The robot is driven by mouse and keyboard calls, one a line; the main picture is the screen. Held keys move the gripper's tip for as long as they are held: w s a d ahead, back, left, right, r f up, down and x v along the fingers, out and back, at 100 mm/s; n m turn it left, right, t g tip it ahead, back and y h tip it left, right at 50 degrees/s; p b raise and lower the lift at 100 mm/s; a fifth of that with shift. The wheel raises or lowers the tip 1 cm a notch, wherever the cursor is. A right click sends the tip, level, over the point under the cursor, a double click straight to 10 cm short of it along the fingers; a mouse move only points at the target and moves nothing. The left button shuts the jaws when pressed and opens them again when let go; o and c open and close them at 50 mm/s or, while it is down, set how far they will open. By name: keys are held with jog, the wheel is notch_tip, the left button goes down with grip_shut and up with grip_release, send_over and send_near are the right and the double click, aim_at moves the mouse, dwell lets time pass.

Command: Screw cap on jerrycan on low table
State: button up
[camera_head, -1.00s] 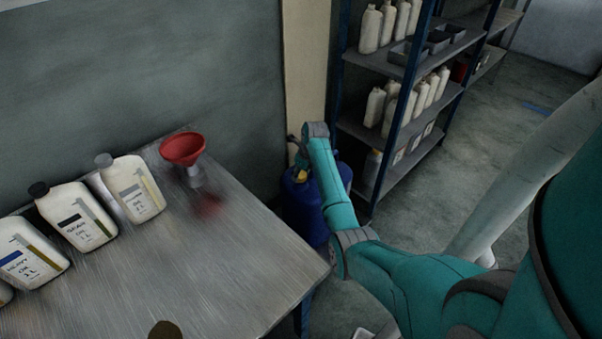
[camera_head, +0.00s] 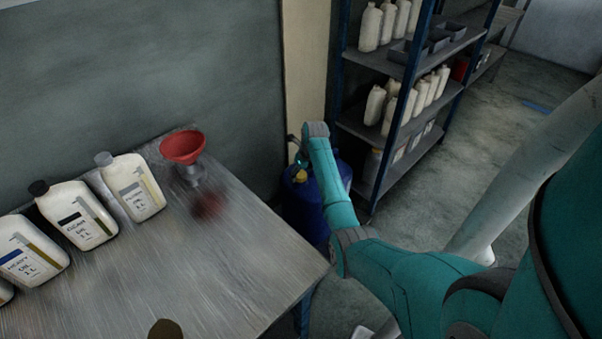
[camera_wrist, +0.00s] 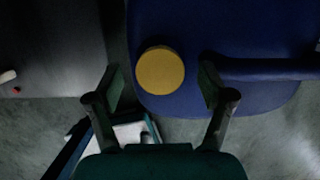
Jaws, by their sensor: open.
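The blue jerrycan (camera_head: 305,209) stands at the low right of the grey table, partly hidden by my arm. Its yellow cap (camera_head: 300,176) shows on top; in the wrist view the round yellow cap (camera_wrist: 160,70) sits over the jerrycan's blue top (camera_wrist: 235,35). I cannot tell whether the cap is threaded tight. My gripper (camera_wrist: 161,78) is open, with one finger left and one finger right of the cap, and a gap on both sides. In the head view my gripper (camera_head: 298,158) is just above the cap, partly hidden by my arm.
The grey table (camera_head: 225,270) holds white oil bottles (camera_head: 78,217) and a red funnel (camera_head: 182,147). A blue-framed shelf (camera_head: 400,130) with bottles stands behind the jerrycan. The wall is close at the left. Open floor lies right of the shelf.

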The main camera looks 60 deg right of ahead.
jog(key=v, duration=1.1)
jog(key=shift+r, duration=0.4)
